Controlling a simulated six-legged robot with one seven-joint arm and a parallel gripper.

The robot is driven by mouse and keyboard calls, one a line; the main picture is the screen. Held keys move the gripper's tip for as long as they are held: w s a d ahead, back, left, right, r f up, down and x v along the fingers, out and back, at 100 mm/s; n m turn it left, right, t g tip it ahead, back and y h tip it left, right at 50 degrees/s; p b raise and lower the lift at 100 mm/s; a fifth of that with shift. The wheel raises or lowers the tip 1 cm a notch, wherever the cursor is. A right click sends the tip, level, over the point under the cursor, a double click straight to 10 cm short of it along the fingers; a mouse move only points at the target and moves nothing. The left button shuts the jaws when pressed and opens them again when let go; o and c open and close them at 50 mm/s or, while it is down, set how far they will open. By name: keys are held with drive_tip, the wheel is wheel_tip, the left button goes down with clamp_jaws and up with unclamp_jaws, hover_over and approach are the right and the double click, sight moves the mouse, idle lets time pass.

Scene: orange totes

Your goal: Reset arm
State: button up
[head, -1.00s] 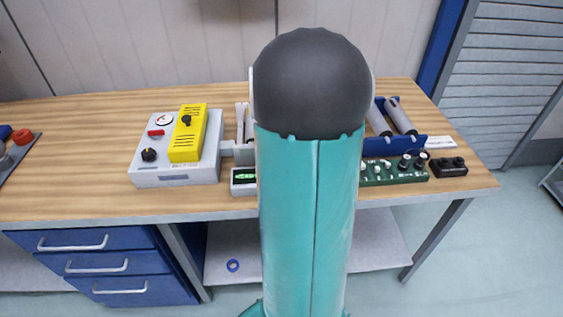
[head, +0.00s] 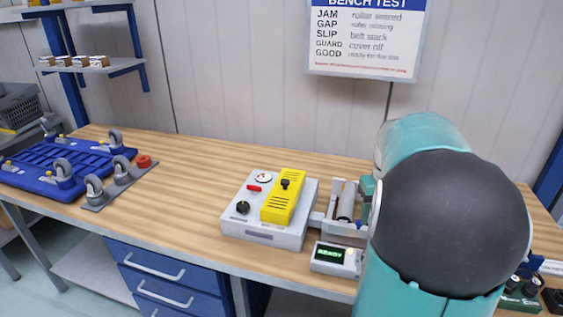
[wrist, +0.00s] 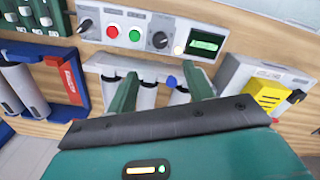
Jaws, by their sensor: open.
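A grey box (head: 237,225) with a yellow cover (head: 284,196) stands on the bench, beside a small READY display (head: 335,259). A blue cart frame (head: 55,165) with casters lies at left. A control panel (wrist: 130,20) with buttons is beyond my fingers. The bench's middle-left is clear.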

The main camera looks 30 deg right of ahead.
drive_tip(key=shift+a, duration=0.1)
drive_tip(key=w+a+r+n+t+h, duration=0.1)
drive_tip(key=w+a+r, duration=0.1)
drive_tip(key=a, duration=0.8)
drive_tip(key=w+a+r+n+t, duration=0.1)
drive_tip(key=a+r+t, duration=0.15)
drive_tip(key=a, duration=0.75)
drive_tip(key=s+a+n+t+y, duration=0.1)
drive_tip(key=s+a, duration=0.5)
drive_tip(key=a, duration=1)
drive_tip(key=shift+a+f+n+t, duration=0.15)
drive_tip(key=shift+f+n+t, duration=0.35)
drive_tip(key=shift+n, duration=0.5)
drive_tip(key=shift+s, duration=0.1)
drive_tip(key=c, duration=0.3)
drive_tip(key=shift+c, duration=0.2)
drive_tip(key=shift+d, duration=0.25)
